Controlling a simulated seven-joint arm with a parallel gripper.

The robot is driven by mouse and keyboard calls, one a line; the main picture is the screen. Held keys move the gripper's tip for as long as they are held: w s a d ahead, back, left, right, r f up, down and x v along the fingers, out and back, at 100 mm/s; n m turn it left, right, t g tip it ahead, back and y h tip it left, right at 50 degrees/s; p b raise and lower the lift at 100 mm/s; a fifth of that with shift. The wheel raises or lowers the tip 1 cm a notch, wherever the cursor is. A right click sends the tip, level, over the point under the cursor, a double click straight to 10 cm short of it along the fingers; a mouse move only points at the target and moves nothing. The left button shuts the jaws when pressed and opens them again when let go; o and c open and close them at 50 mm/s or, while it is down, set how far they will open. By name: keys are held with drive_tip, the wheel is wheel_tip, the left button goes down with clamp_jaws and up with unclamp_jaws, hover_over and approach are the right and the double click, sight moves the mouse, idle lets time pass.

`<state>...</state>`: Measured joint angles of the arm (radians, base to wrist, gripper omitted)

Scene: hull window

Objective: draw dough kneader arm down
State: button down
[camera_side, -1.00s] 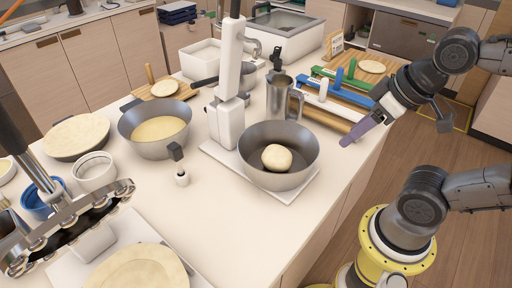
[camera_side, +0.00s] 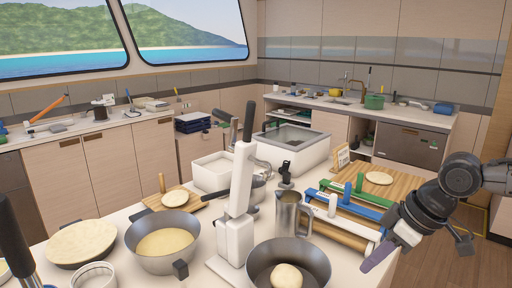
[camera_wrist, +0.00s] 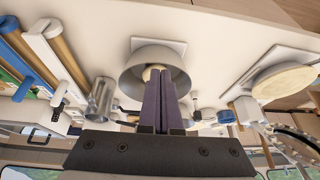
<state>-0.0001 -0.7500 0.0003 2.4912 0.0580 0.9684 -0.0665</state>
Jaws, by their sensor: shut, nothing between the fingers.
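The white dough kneader (camera_side: 236,220) stands on the counter with its arm (camera_side: 243,165) raised upright. A grey metal hook (camera_side: 263,168) sticks out to the right near the raised arm. The steel bowl (camera_side: 313,262) in front of the column holds a round ball of dough (camera_side: 287,276). The bowl also shows in the wrist view (camera_wrist: 135,82), partly behind my fingers. My gripper (camera_side: 370,265) is shut and empty, with purple fingers, to the right of the bowl and apart from it. In the wrist view my closed fingers (camera_wrist: 164,75) hide part of the dough; the kneader's arm is hidden there.
A steel jug (camera_side: 288,212) stands behind the bowl. Rolling pins with blue (camera_side: 345,207) and green (camera_side: 350,190) frames lie between the jug and my arm. A second bowl with batter (camera_side: 163,243) sits left of the kneader.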

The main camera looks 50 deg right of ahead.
drive_tip(key=w+a+r+g+y, duration=0.3)
drive_tip(key=a+r+y, duration=0.4)
drive_tip(key=a+r, duration=0.25)
drive_tip(key=w+r+y, duration=0.6)
drive_tip(key=w+r, duration=0.4)
drive_tip(key=m+t+y, duration=0.3)
drive_tip(key=m+t, duration=0.2)
drive_tip(key=t, duration=0.3)
approach(254, 116)
drive_tip(key=w+d, duration=0.3)
drive_tip(key=x, duration=0.6)
drive_tip(key=f+x, duration=0.1)
drive_tip(key=x, duration=0.3)
drive_tip(key=shift+s+a, duration=0.1)
drive_tip(key=shift+s, duration=0.1)
